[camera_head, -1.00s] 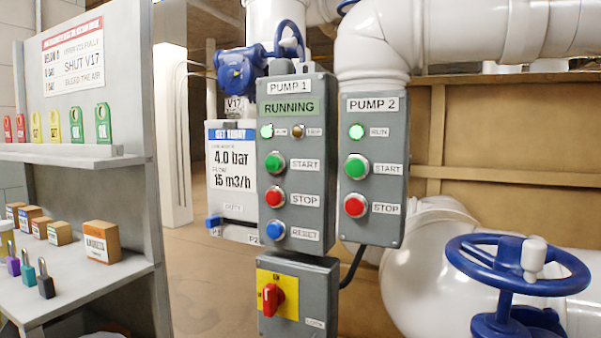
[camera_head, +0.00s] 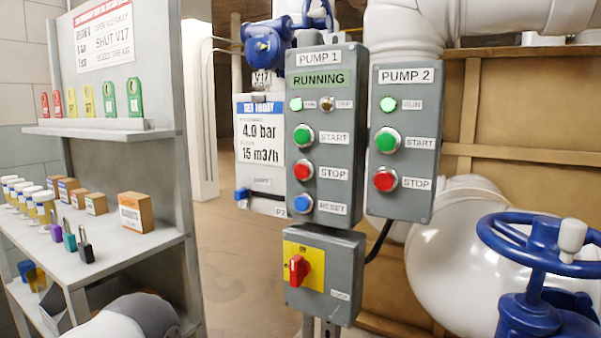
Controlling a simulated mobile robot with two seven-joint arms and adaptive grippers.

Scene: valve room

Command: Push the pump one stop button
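The grey Pump 1 panel (camera_head: 345,120) stands upright near the middle of the head view. Its display (camera_head: 318,80) reads RUNNING, and the run lamp (camera_head: 296,104) glows green. The red Pump 1 stop button (camera_head: 303,169) sits between the green start button (camera_head: 303,136) and the blue reset button (camera_head: 303,204). Nothing touches or covers it. Neither gripper is in view. A white and grey rounded part at the bottom left looks like a link of my own arm.
The Pump 2 panel (camera_head: 403,140), with its own red stop button (camera_head: 384,180), is close on the right. A red rotary switch (camera_head: 299,270) is below Pump 1. A blue handwheel (camera_head: 545,243) stands right. A shelf (camera_head: 130,255) with padlocks and boxes stands left.

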